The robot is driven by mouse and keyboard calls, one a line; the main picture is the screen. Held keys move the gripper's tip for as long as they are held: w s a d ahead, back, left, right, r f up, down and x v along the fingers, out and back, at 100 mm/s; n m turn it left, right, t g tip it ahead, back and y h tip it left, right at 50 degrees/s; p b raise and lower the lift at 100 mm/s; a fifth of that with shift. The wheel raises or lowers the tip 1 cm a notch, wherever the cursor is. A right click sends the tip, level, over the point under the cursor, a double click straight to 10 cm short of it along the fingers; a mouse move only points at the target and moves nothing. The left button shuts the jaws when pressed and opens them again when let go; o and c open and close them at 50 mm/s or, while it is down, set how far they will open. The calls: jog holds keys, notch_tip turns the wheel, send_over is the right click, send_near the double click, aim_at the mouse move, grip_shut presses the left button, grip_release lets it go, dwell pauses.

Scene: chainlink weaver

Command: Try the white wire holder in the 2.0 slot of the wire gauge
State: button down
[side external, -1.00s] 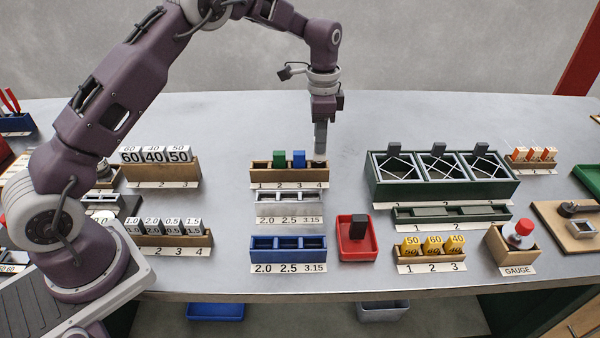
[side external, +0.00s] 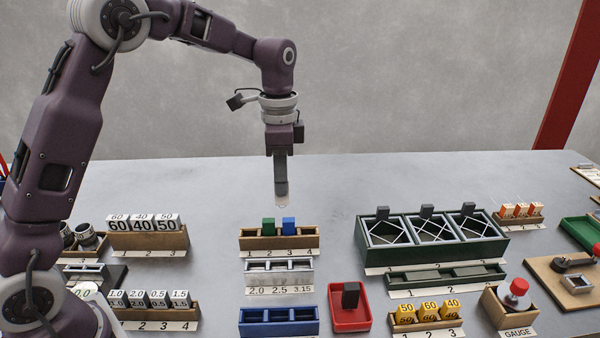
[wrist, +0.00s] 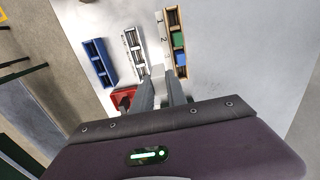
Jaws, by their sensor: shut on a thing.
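My gripper (side external: 281,190) is shut on the white wire holder (side external: 281,200) and holds it in the air above the back of the wooden rack. In the wrist view the white holder (wrist: 158,71) shows between the fingertips. The wire gauge (side external: 279,271) is a grey metal block with three slots, labelled 2.0, 2.5 and 3.15 from left to right. It stands in front of the wooden rack, and its slots look empty. The gripper is above and behind the gauge, apart from it.
The wooden rack (side external: 279,243) holds a green holder (side external: 268,226) and a blue holder (side external: 289,225). A blue three-slot tray (side external: 278,324) stands in front of the gauge. A red tray (side external: 349,318) with a dark block is to the right. Bare table lies behind the rack.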

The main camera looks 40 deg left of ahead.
jog(key=s, duration=0.8)
jog(key=shift+s+f, duration=0.15)
jog(key=shift+f, duration=6.35)
jog(key=c, duration=1.3)
grip_release()
jog(key=shift+o, duration=0.2)
notch_tip(320, 180, up, 7)
